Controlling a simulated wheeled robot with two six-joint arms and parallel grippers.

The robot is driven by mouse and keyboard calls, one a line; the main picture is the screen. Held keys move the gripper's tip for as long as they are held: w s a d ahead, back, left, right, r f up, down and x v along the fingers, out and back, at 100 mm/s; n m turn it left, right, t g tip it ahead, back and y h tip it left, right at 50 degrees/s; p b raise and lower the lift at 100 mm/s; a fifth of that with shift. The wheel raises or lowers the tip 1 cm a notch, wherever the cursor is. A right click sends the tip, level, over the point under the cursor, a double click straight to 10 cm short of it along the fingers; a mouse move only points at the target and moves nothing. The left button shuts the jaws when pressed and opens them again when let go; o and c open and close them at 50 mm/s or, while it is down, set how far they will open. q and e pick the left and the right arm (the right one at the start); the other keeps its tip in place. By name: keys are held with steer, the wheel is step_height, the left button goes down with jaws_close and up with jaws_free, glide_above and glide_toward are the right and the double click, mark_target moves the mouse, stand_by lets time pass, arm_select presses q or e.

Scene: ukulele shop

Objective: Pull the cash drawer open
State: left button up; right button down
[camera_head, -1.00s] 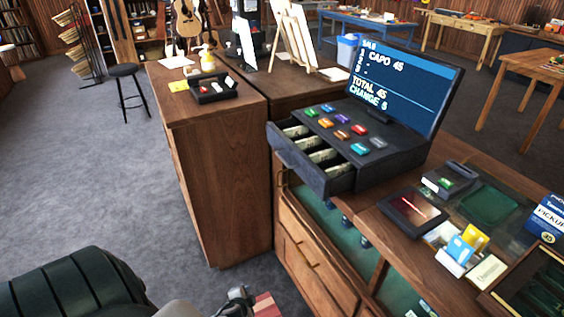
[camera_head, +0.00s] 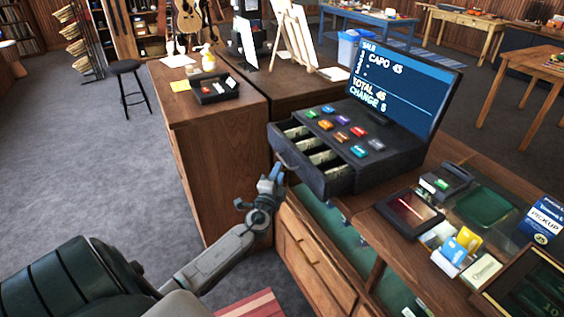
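The black cash drawer (camera_head: 340,181) sticks out of the register base (camera_head: 395,158), with banknotes showing in its compartments. Its front faces left and carries a small handle (camera_head: 287,163). My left gripper (camera_head: 276,174) is at the drawer front, its fingertips close beside or at the handle. I cannot tell whether they touch it or how far the fingers are apart. The register screen (camera_head: 405,85) reads total 45 and change 5. My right gripper is not in view.
The register stands on a wooden glass-topped counter (camera_head: 330,288). A card reader (camera_head: 447,181), a dark tray (camera_head: 410,212) and small boxes lie to its right. A wooden cabinet (camera_head: 222,165) with a black tray (camera_head: 215,90) stands left of the drawer. Open carpet lies further left.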

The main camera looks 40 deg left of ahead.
arm_select(q)
steer(key=shift+p+x, duration=0.4)
steer(key=shift+x, duration=1.8)
steer(key=shift+f, duration=0.1)
steer(key=shift+c, duration=0.2)
jaws_close()
